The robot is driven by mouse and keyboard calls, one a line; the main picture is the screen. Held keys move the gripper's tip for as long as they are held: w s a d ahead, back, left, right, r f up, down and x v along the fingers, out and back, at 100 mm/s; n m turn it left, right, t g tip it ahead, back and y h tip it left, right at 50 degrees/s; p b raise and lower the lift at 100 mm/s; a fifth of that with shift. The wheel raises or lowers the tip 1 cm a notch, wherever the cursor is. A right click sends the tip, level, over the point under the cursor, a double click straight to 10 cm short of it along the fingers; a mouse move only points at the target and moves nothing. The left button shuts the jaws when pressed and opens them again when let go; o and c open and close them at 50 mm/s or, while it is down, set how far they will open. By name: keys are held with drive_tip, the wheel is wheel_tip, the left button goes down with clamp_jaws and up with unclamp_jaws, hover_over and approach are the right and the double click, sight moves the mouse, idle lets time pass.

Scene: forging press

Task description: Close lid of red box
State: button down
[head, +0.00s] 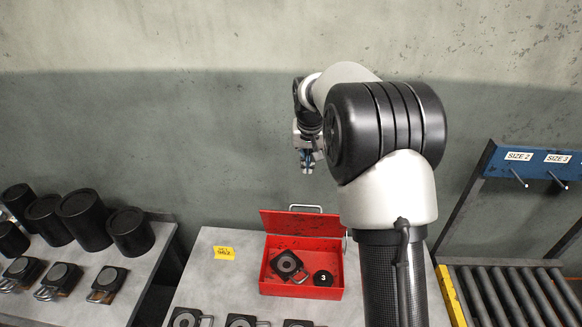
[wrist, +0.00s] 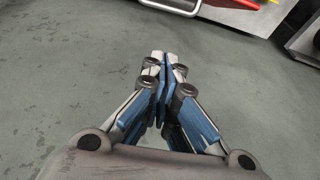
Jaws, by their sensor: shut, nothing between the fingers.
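The red box (head: 300,290) stands on the grey table with its lid (head: 302,223) up and tilted back. A metal handle (head: 305,207) sticks up at the lid's top edge. Inside the box lie a dark square die with a ring (head: 287,265) and a black piece marked 3 (head: 323,278). My gripper (head: 307,170) is shut and empty, in the air above and behind the lid, apart from it. Its closed blue fingers also show in the wrist view (wrist: 166,62). In that view a bit of a red thing with a metal handle (wrist: 172,6) shows at the top edge.
A yellow label (head: 223,253) lies on the table left of the box, with several dies (head: 240,322) along the front. Black cylinders (head: 82,219) stand on a left bench. A roller conveyor (head: 510,297) and a blue rack (head: 535,163) are at the right. The wall is behind.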

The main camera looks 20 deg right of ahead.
drive_tip(key=s+a+x, duration=0.1)
drive_tip(key=s+x, duration=0.1)
drive_tip(key=x, duration=1)
drive_tip(key=shift+d+f, duration=0.3)
drive_tip(key=shift+f, duration=0.45)
drive_tip(key=shift+s, duration=0.15)
drive_tip(key=shift+f+b, duration=0.15)
drive_tip(key=shift+b, duration=0.25)
